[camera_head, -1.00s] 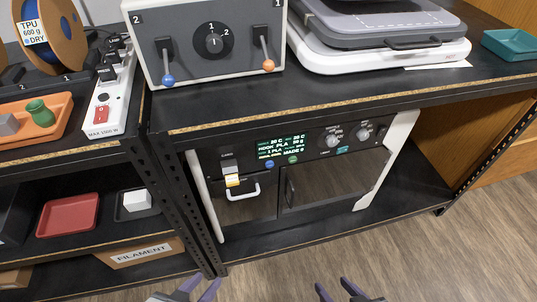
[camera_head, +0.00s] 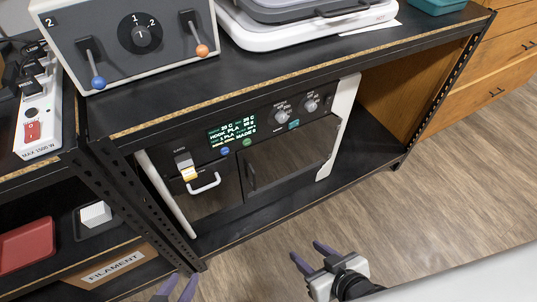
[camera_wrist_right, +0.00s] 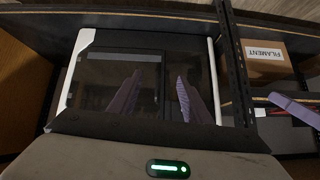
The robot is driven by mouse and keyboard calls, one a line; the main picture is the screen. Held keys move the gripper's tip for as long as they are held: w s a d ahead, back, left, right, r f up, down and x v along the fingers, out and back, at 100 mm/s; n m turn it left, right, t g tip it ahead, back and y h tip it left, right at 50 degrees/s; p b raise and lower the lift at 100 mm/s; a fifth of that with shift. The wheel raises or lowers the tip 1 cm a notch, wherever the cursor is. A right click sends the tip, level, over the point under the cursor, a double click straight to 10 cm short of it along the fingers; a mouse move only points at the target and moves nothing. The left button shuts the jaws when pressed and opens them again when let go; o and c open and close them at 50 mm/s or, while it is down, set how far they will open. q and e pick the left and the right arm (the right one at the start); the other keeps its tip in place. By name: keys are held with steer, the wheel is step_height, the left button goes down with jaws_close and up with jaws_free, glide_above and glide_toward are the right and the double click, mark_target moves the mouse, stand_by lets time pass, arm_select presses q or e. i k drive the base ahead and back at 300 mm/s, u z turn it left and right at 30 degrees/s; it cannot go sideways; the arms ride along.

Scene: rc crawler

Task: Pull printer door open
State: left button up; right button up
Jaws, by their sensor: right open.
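The printer (camera_head: 237,132) stands on the middle shelf, with a black panel, a lit display and white side frames. Its large dark glass door (camera_head: 290,160) is shut, with a black upright handle (camera_head: 250,177) at its left edge. A smaller panel (camera_head: 215,195) with a white handle (camera_head: 204,184) is left of it. My right gripper (camera_head: 306,249) is open and empty, in front of and apart from the printer. In the right wrist view its fingers (camera_wrist_right: 159,76) overlap the printer front. My left gripper (camera_head: 177,284) looks open and empty at the bottom edge.
A grey control box (camera_head: 125,40) with two levers and a white machine (camera_head: 300,25) stand on the shelf top above. A black perforated post (camera_head: 140,205) is left of the printer. A filament box (camera_head: 112,265) is low at left. Floor in front is clear.

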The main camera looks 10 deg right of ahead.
mark_target(266, 166)
steer(key=u, duration=2.6)
steer(key=k, duration=0.85)
steer(key=z, duration=1.55)
